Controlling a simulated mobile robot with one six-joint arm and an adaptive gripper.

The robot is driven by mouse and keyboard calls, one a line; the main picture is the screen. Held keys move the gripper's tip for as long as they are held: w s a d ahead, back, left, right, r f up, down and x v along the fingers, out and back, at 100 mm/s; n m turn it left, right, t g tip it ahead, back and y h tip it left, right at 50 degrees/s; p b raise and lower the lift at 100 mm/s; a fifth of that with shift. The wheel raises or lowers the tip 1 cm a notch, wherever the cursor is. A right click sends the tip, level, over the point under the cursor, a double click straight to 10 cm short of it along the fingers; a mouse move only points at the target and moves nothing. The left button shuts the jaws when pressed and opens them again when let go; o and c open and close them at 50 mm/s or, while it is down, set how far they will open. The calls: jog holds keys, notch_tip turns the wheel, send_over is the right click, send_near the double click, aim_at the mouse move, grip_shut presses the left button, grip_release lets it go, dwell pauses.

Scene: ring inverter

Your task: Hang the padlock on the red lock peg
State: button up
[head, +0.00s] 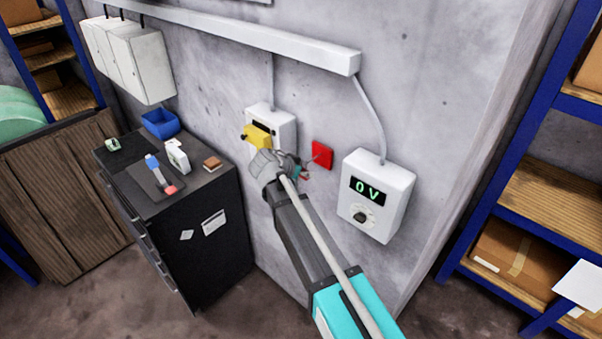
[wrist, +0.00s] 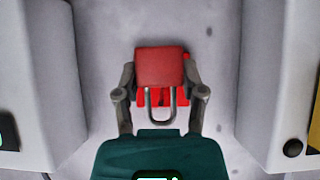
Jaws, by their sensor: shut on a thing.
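The padlock (wrist: 160,67) has a red body and a grey metal shackle. In the wrist view it sits between the two fingers of my gripper (wrist: 160,85), which is shut on its body. The shackle loop points to the bottom of that picture. The red lock peg plate (head: 322,154) is on the wall; part of it shows behind the padlock in the wrist view (wrist: 186,97). The peg itself is mostly hidden there, and I cannot tell whether the shackle touches it. In the head view my gripper (head: 302,174) is just left of and below the plate, and the padlock is barely visible.
A white box with a yellow handle (head: 257,135) is left of the plate. A white meter box reading 0V (head: 377,195) is to the right. Both stick out from the wall. A black cabinet (head: 215,235) with small items stands at the left.

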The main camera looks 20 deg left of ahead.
jog(key=shift+w+d+f+b, duration=0.2)
jog(key=shift+w+d, duration=0.1)
jog(key=shift+w, duration=0.35)
jog(key=shift+w+d+f+b, duration=0.15)
jog(key=shift+w+d, duration=0.1)
jog(key=shift+w, duration=0.35)
jog(key=shift+w, duration=0.1)
jog(key=o, duration=1.3)
